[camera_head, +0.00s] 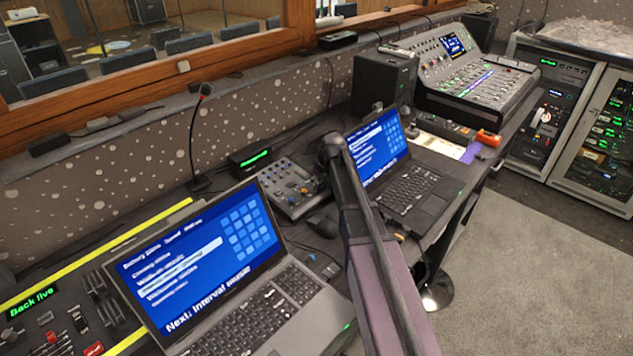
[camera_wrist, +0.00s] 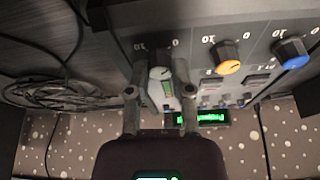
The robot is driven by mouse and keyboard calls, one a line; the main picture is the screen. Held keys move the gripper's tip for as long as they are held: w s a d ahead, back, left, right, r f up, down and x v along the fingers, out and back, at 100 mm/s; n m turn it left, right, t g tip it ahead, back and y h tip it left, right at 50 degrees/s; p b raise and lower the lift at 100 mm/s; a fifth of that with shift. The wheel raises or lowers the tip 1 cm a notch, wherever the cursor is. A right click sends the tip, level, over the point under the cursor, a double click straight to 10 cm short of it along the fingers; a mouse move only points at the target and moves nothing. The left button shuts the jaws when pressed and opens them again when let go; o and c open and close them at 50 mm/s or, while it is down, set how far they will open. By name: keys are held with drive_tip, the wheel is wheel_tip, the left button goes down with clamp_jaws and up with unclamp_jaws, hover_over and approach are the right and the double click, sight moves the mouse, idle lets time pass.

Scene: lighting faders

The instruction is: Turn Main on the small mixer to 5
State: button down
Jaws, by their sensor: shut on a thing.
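The small mixer (camera_head: 291,188) is a grey panel with small knobs, standing on the desk between two laptops. In the wrist view its panel (camera_wrist: 205,25) fills the top, seen upside down. My gripper (camera_wrist: 160,73) is shut on a pale grey knob (camera_wrist: 160,74), one finger on each side. The scale by this knob shows 0 and 10; its pointer setting and name cannot be read. An orange knob (camera_wrist: 227,58) and a blue knob (camera_wrist: 291,52) sit to the right, apart from the fingers. In the head view my arm hides the gripper.
Two laptops (camera_head: 262,315) (camera_head: 414,195) flank the mixer closely. A green-lit display box (camera_head: 250,161) stands behind it, and a gooseneck microphone (camera_head: 205,90) rises to its left. Coiled cables (camera_wrist: 65,92) show left of the gripper. A large console (camera_head: 475,75) stands farther right.

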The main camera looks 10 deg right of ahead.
drive_tip(key=shift+m, duration=0.3)
drive_tip(key=m+h, duration=0.1)
drive_tip(key=m, duration=0.4)
drive_tip(key=shift+m+h, duration=0.4)
drive_tip(key=m, duration=0.3)
drive_tip(key=m+h, duration=0.1)
drive_tip(key=m, duration=0.2)
drive_tip(key=shift+a+h, duration=0.1)
drive_tip(key=shift+h, duration=0.2)
drive_tip(key=m, duration=0.3)
drive_tip(key=m+g+h, duration=0.1)
drive_tip(key=m, duration=0.2)
drive_tip(key=shift+m+g+p, duration=0.3)
drive_tip(key=shift+m+p, duration=0.05)
drive_tip(key=shift+m, duration=0.05)
drive_tip(key=m+g, duration=0.1)
drive_tip(key=m, duration=0.5)
drive_tip(key=shift+m+g+h, duration=0.3)
drive_tip(key=shift+g, duration=0.1)
drive_tip(key=c, duration=0.5)
unclamp_jaws()
